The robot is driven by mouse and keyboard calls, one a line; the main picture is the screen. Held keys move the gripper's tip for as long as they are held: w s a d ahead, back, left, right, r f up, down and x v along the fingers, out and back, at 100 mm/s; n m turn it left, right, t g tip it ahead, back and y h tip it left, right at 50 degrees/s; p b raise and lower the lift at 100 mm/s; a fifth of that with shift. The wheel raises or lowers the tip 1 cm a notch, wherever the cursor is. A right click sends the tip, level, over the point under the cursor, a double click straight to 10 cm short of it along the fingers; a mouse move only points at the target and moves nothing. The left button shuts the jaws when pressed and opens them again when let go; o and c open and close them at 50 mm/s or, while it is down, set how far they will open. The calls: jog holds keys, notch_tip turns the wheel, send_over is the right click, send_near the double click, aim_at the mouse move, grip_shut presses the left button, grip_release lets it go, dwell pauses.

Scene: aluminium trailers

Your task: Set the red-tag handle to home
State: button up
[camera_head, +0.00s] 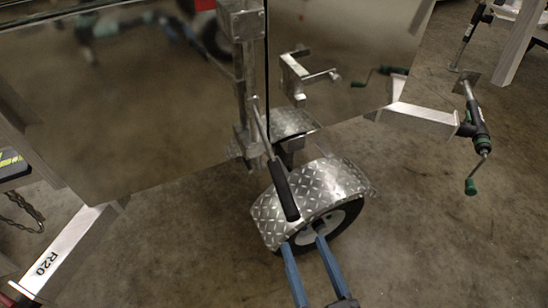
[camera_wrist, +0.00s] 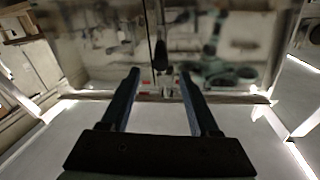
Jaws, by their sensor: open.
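A lever handle with a black grip (camera_head: 284,190) and metal rod hangs down, slanted, from the metal latch post (camera_head: 246,70) in the middle of the head view. No red tag can be made out on it there. In the wrist view the dark grip (camera_wrist: 161,55) shows upright beyond the fingertips and between them, with small red marks near it. My gripper (camera_head: 303,242) is open and empty, its two blue fingers apart, below and slightly right of the grip's lower end. It also shows in the wrist view (camera_wrist: 159,73). It does not appear to touch the handle.
A diamond-plate fender (camera_head: 325,188) over a wheel (camera_head: 335,226) lies behind the grip and my fingers. Reflective trailer panels (camera_head: 130,110) flank the post. A jack with a green-handled crank (camera_head: 479,130) stands at right. A beam marked R20 (camera_head: 62,250) is at lower left. Lower right floor is clear.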

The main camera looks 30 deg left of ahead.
aim_at(284, 191)
jog(key=x, duration=1.3)
jog(key=shift+s, duration=0.1)
jog(key=shift+c, duration=0.4)
grip_shut()
dwell(0.7)
